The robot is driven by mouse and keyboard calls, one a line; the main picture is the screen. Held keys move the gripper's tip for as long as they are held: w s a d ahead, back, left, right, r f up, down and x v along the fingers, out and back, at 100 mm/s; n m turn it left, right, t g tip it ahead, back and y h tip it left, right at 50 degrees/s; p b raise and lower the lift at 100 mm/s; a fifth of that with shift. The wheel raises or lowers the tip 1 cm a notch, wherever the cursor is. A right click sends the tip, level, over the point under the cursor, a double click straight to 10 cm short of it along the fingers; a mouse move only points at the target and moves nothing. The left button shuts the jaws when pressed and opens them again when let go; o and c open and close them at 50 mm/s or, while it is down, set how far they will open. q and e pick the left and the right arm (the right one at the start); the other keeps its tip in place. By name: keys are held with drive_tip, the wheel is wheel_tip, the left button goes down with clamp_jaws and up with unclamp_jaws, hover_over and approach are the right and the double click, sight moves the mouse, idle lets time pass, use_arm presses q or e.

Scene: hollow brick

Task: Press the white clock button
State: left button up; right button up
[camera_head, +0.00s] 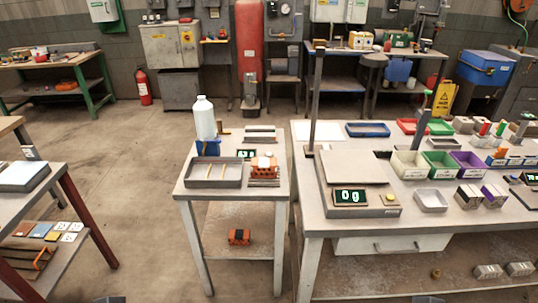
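A small dark display with pale green digits (245,153) stands on the narrow middle table, behind a grey tray; it may be the clock. I cannot make out a white button on it at this size. Beside it on the right is an orange hollow brick (263,171) with a pale top. Only a dark tip, probably of my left gripper (110,299), shows at the bottom edge, and a similar one, probably of my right gripper (427,299), shows further right. Both are far from the display, and their fingers are hidden.
The narrow table (231,189) also bears a white bottle (204,118) and a grey tray (214,182). To its right, a larger workbench (320,218) holds a scale reading 0 g (350,196) with a yellow button, and several bins. Open floor (150,170) lies left.

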clamp_jaws()
idle(1.4)
